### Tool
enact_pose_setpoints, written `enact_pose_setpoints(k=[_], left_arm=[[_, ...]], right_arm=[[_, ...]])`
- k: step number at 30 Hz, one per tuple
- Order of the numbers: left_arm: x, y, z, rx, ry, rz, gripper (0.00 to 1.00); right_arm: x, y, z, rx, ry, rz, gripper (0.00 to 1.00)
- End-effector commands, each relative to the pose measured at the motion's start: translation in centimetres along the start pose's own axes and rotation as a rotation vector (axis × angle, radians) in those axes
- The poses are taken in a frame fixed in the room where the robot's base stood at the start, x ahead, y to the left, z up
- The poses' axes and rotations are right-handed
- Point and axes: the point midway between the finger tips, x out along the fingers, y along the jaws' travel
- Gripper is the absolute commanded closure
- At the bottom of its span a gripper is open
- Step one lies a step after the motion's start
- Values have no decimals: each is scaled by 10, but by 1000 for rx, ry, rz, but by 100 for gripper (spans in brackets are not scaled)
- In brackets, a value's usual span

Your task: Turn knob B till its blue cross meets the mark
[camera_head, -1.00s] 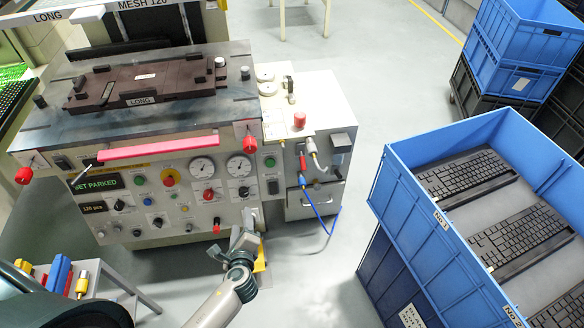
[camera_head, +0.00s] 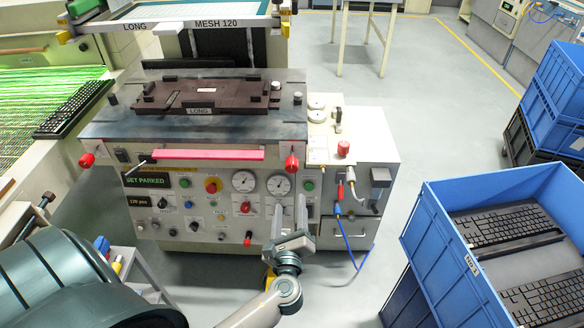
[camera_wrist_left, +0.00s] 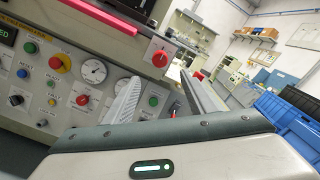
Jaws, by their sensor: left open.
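The machine's front panel (camera_head: 205,207) carries several small knobs, buttons and two gauges. A red knob with a white line (camera_head: 291,163) sits at the panel's upper right; it also shows in the left wrist view (camera_wrist_left: 160,58). A similar red knob (camera_head: 86,160) is at the left corner. I cannot read which knob is B, nor make out a blue cross or its mark. My left gripper (camera_head: 290,203) is open with its fingers pointing up, before the panel's right part and below the right red knob. In the left wrist view the gap between the fingers (camera_wrist_left: 160,78) looks empty.
A pink bar (camera_head: 208,154) runs along the panel's top edge. A side cabinet (camera_head: 350,228) with a blue hose (camera_head: 352,248) stands right of the panel. Blue crates with keyboards (camera_head: 445,250) are at the right. Floor between cabinet and crates is clear.

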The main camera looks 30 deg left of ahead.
Motion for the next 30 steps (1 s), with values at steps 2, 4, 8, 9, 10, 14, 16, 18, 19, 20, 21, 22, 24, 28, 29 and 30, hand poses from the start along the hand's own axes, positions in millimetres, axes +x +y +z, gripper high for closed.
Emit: enact_pose_setpoints(k=[2,4,8,9,10,14,16,18,19,20,21,22,24,28,29,30], left_arm=[[8,-1,1,2,-2,-1,49],[16,-1,2,1,-2,-1,49],[36,-2,2,2,-1,-1,49],[43,-2,2,1,-2,-2,49],[48,-2,2,1,-2,-2,49],[72,-2,2,1,-1,0,49],[85,-2,2,0,-2,0,49],[98,-2,2,2,-2,-1,49],[103,-1,2,2,-1,0,49],[108,-1,2,1,-1,0,49],[116,-1,2,0,-1,1,49],[121,-1,2,0,-1,1,49],[132,-1,2,0,-1,0,49],[150,0,1,1,0,1,49],[152,0,1,1,0,1,49],[156,0,1,1,0,1,49]], right_arm=[[-3,1,5,0,-12,2,69],[-4,3,11,0,-27,4,69],[-9,8,27,-3,-61,9,69],[-11,10,32,-5,-73,11,69],[-12,12,36,-6,-82,13,69],[-17,17,52,-8,-125,18,69],[-20,18,59,-8,-143,19,69],[-22,18,66,-8,-158,19,69],[-22,18,68,-8,-165,19,69],[-23,18,71,-8,-172,20,69],[-24,18,74,-7,-180,20,69],[-25,18,76,-7,-186,20,69],[-27,18,82,-6,-202,20,69],[-30,19,90,-6,-225,22,69],[-30,19,91,-6,-228,22,69],[-30,20,93,-6,-232,22,69]])
